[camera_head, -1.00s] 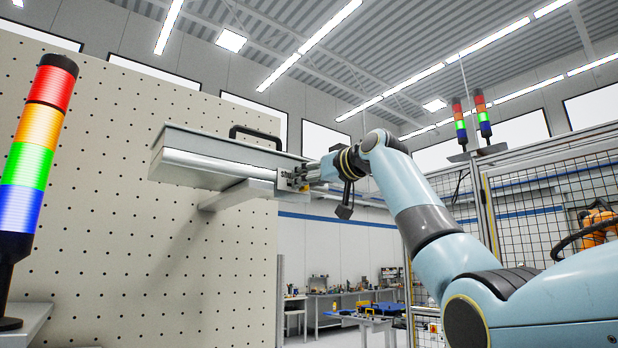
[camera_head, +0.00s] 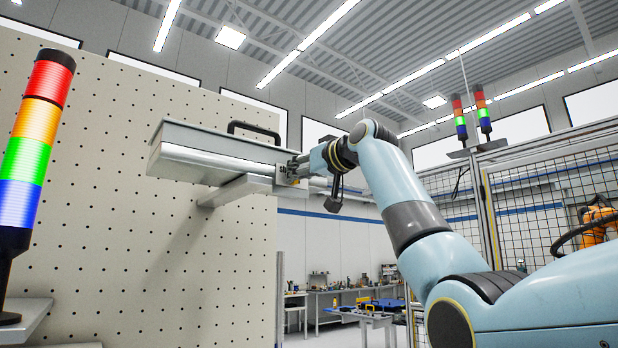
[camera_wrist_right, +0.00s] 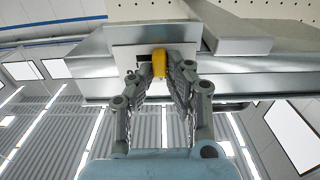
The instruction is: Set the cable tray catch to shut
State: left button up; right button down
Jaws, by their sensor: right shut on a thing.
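The cable tray (camera_head: 220,152) is a long grey metal box on a bracket against the perforated panel, with a black handle on top. A pale plate (camera_wrist_right: 126,56) sits at its right end. The yellow catch (camera_wrist_right: 159,62) stands out from this plate in the right wrist view. My right gripper (camera_wrist_right: 160,80) has its two fingertips closed around the catch, one on each side. My left gripper is not in view.
A bracket (camera_head: 236,190) supports the tray from below. The perforated panel (camera_head: 120,240) stands behind it. A signal tower (camera_head: 36,130) stands at the left on a shelf. A mesh fence (camera_head: 540,180) is at the right. Workbenches are far back.

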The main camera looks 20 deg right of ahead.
jog(key=shift+s+a, duration=0.3)
jog(key=shift+a, duration=0.6)
jog(key=shift+d, duration=0.15)
jog(key=c, duration=1.7)
grip_release()
jog(key=o, duration=0.4)
jog(key=shift+a, duration=0.3)
jog(key=shift+d, duration=0.1)
jog(key=shift+d, duration=0.1)
jog(key=v, duration=1.2)
